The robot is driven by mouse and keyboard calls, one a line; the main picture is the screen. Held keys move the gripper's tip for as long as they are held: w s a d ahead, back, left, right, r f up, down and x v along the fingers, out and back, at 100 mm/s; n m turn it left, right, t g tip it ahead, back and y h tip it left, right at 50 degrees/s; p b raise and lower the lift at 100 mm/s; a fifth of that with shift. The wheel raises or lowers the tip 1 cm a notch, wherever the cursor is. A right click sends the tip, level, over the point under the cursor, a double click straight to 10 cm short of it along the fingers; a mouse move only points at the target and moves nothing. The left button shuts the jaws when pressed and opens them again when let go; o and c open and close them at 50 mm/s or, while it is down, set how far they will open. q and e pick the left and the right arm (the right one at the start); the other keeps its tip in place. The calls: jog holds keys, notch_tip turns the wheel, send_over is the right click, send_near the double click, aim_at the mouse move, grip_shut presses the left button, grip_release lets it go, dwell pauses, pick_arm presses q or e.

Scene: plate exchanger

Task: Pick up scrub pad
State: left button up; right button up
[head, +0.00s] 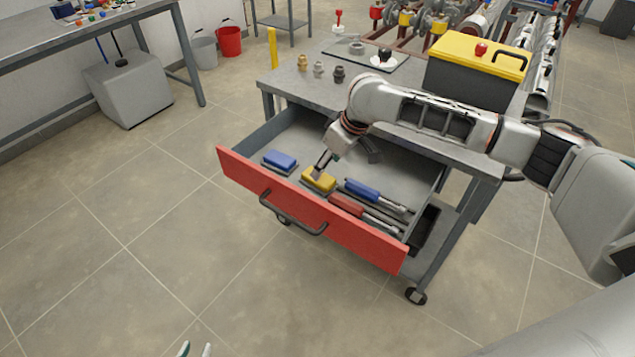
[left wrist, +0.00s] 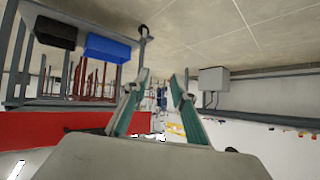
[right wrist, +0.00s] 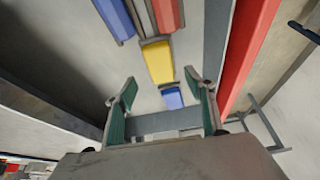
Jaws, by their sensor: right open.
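Two block-shaped pads with grey undersides lie in the open drawer: a yellow pad (head: 319,179) and a blue pad (head: 280,160) to its left. I cannot tell which one the task means. My right gripper (head: 347,168) is open and empty, reaching into the drawer; one finger is close by the yellow pad, and contact is unclear. In the right wrist view, the yellow pad (right wrist: 158,62) and blue pad (right wrist: 173,98) show beyond the spread fingers (right wrist: 160,82). My left gripper (head: 195,350) shows only its tips at the bottom edge; its wrist view shows its fingers (left wrist: 160,78) apart and empty.
The red-fronted drawer (head: 330,231) holds a blue-handled tool (head: 365,191) and a red-handled tool (head: 348,207) right of the pads. On the cart top (head: 300,88) stand small fittings and a yellow-lidded box (head: 470,82). Open floor lies left of the cart.

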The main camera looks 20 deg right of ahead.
aim_at(326, 185)
jog(key=b+x, duration=0.2)
jog(key=x, duration=0.4)
jog(key=shift+w+a, duration=0.1)
jog(key=shift+r, duration=0.1)
pick_arm(q)
jog(key=shift+w+a+f, duration=0.45)
jog(key=shift+w+f, duration=0.05)
jog(key=shift+f, duration=0.05)
jog(key=shift+s+d+r+p, duration=0.15)
jog(key=shift+s+p, duration=0.05)
jog(key=shift+p, duration=0.1)
jog(key=shift+w+r, duration=0.25)
jog(key=shift+r, duration=0.05)
pick_arm(e)
jog(key=shift+f, duration=0.3)
pick_arm(q)
jog(key=shift+w, duration=0.1)
pick_arm(e)
jog(key=c, duration=1)
